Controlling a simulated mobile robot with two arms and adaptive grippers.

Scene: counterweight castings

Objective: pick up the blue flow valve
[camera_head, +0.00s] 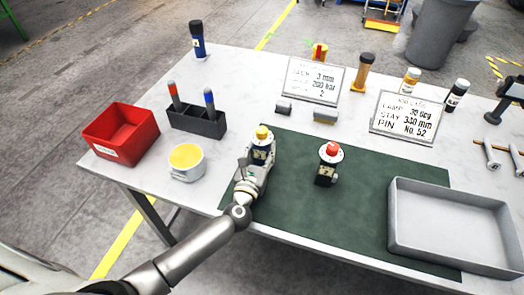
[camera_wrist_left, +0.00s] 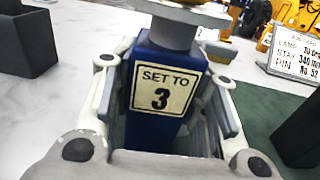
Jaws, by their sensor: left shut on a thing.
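The blue flow valve (camera_wrist_left: 165,105) has a blue body with a label reading "SET TO 3"; its yellow top knob (camera_head: 262,132) shows in the head view. It stands upright near the left edge of the green mat. My left gripper (camera_head: 258,165) is shut on it, with a finger on each side of the blue body. The head view does not clearly show whether its base touches the mat. A second valve (camera_head: 327,171) with a dark body and a red knob stands to the right on the mat. My right gripper is not in view.
A grey tray (camera_head: 396,225) lies at the right. A red bin (camera_head: 110,155), a white cup with yellow contents (camera_head: 188,174) and a dark marker holder (camera_head: 207,127) stand at the left. Signs, bottles and small grey parts stand behind the green mat (camera_head: 375,190).

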